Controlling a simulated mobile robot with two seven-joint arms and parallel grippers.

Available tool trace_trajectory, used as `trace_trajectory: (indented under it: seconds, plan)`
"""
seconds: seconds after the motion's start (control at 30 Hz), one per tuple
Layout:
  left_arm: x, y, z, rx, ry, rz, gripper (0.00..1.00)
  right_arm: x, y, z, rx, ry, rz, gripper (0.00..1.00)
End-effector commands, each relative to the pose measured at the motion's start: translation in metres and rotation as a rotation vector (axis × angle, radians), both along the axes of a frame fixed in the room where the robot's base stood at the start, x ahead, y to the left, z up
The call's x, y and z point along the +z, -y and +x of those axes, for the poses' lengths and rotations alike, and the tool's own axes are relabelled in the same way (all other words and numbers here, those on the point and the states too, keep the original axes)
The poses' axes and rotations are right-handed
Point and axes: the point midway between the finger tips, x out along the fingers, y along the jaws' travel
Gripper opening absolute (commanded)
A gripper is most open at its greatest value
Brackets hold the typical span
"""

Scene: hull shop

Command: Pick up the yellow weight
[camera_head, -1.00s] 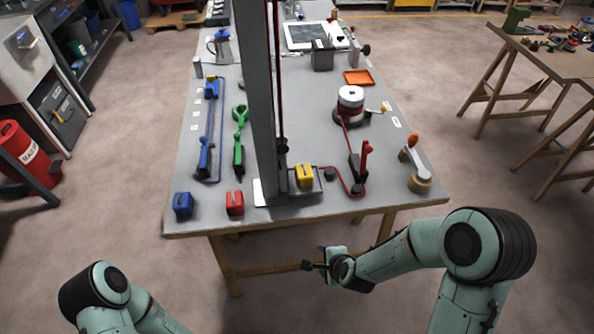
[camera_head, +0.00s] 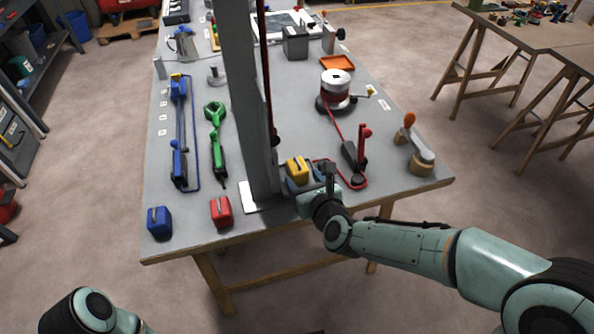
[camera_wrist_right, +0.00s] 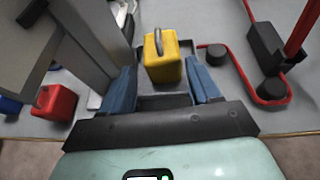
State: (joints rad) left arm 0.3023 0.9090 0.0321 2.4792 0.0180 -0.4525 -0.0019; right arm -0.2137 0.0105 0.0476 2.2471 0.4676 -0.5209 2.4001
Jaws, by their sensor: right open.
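The yellow weight (camera_head: 297,168) is a small block with a grey handle on top. It stands upright near the table's front edge, right of the tall grey post. In the right wrist view the yellow weight (camera_wrist_right: 163,68) sits in a shallow grey tray (camera_wrist_right: 165,101). My right gripper (camera_head: 312,178) is open and empty at the near side of the weight. In the wrist view its two blue fingers (camera_wrist_right: 160,82) stand left and right of the weight, with a gap on each side. My left gripper is not in view; only part of my left arm shows.
The tall grey post (camera_head: 247,100) rises close left of the weight. A red weight (camera_head: 221,212) and a blue weight (camera_head: 159,222) stand farther left on the table (camera_head: 200,240). A red cord and black block (camera_head: 350,153) lie close to the right.

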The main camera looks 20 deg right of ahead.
Motion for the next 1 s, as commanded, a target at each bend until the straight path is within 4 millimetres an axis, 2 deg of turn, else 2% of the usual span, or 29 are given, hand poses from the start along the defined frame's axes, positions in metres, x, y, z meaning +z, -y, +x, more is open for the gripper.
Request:
trace_trajectory:
  seconds: [0.17, 0.5, 0.77, 0.8, 0.97, 1.0]
  plan:
    - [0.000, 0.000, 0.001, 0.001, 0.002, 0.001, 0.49, -0.004, 0.000, 0.011, -0.001, -0.001, -0.001, 0.62]
    - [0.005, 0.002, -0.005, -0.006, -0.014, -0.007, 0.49, -0.016, -0.002, 0.054, 0.000, -0.001, -0.001, 0.62]
    - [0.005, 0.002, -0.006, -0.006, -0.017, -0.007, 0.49, -0.018, -0.003, 0.058, 0.001, 0.000, -0.002, 0.62]
    - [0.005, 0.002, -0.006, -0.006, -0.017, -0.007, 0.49, -0.018, -0.003, 0.058, 0.001, 0.000, -0.002, 0.58]
    - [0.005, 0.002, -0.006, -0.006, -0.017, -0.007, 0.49, -0.018, -0.003, 0.058, 0.001, 0.000, -0.002, 0.06]
    - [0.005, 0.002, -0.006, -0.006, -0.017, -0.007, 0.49, -0.016, -0.003, 0.058, 0.000, 0.005, -0.002, 0.00]
